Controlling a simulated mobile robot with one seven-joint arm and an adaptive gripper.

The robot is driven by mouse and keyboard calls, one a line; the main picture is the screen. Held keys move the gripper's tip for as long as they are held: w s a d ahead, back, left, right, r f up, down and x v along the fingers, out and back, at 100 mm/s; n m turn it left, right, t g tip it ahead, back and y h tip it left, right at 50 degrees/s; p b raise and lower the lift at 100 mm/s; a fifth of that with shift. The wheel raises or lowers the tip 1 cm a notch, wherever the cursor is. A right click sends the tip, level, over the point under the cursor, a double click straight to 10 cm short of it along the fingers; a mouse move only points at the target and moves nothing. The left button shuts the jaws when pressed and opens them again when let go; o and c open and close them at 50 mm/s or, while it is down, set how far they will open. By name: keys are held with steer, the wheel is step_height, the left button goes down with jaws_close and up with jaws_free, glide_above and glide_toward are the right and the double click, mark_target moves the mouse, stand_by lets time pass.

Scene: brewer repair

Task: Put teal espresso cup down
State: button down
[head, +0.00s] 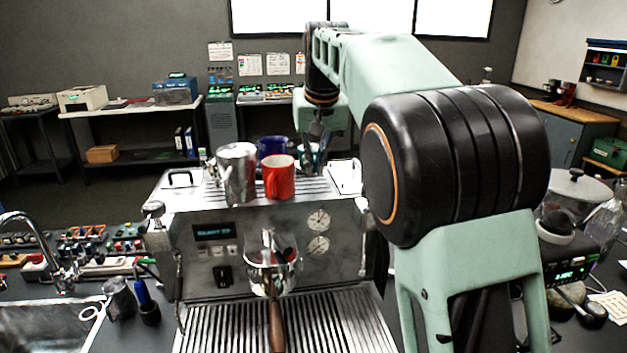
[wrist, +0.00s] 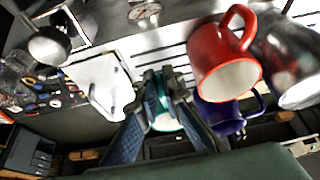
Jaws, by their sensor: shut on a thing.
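The teal espresso cup (wrist: 162,118) is between the fingers of my gripper (wrist: 165,82) in the wrist view, which are shut on it. Much of the cup is hidden by the fingers. In the head view my gripper (head: 316,138) points down at the right part of the espresso machine's slatted top, and the teal cup (head: 306,158) shows only in part there. I cannot tell whether the cup touches the slats. A red mug (head: 278,178), a dark blue mug (head: 271,148) and a steel pitcher (head: 238,172) stand to its left on the machine.
The espresso machine (head: 210,262) has a portafilter with a wooden handle (head: 276,325) at its front. A white plate-like part (wrist: 100,80) lies beside the slats in the wrist view. My arm covers the right middle of the head view.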

steer(key=shift+f, duration=1.9)
steer(key=shift+f, duration=0.15)
steer(key=c, duration=2.1)
jaws_free()
steer(key=shift+r, duration=0.25)
steer(key=v, duration=1.1)
steer(key=shift+s+d+r, duration=0.15)
steer(key=shift+s+r, duration=0.05)
steer(key=shift+r, duration=0.15)
